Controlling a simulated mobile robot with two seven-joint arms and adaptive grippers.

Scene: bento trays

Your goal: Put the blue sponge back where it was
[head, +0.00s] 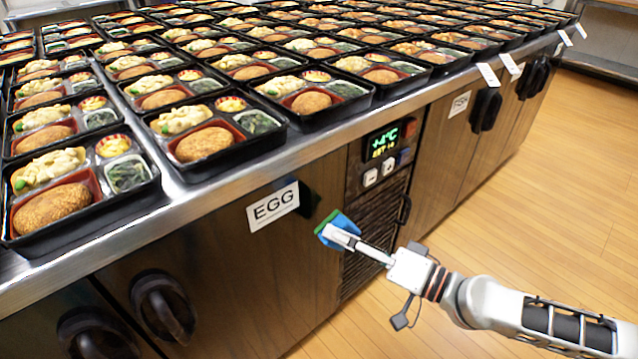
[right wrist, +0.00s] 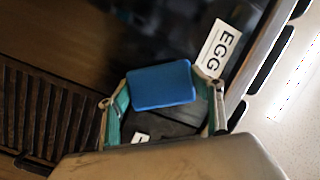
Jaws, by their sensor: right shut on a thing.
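The blue sponge (head: 340,226) is held in my right gripper (head: 338,234) in front of the steel counter's dark front panel, just right of and below the EGG label (head: 272,207). In the right wrist view the blue sponge (right wrist: 161,85) sits between the two green-padded fingers of my right gripper (right wrist: 166,105), which are shut on it. The EGG label (right wrist: 221,50) shows right of the sponge there. A dark patch (head: 308,199) lies on the panel beside the label; I cannot tell whether it is a holder or a shadow. My left gripper is not in view.
Rows of filled bento trays (head: 246,148) cover the counter top, close to its metal edge (head: 225,196). A control panel (head: 383,143) with a lit display and a vent grille (head: 368,215) are right of the sponge. Black door handles (head: 162,305) stick out at lower left. Wooden floor (head: 545,200) is clear.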

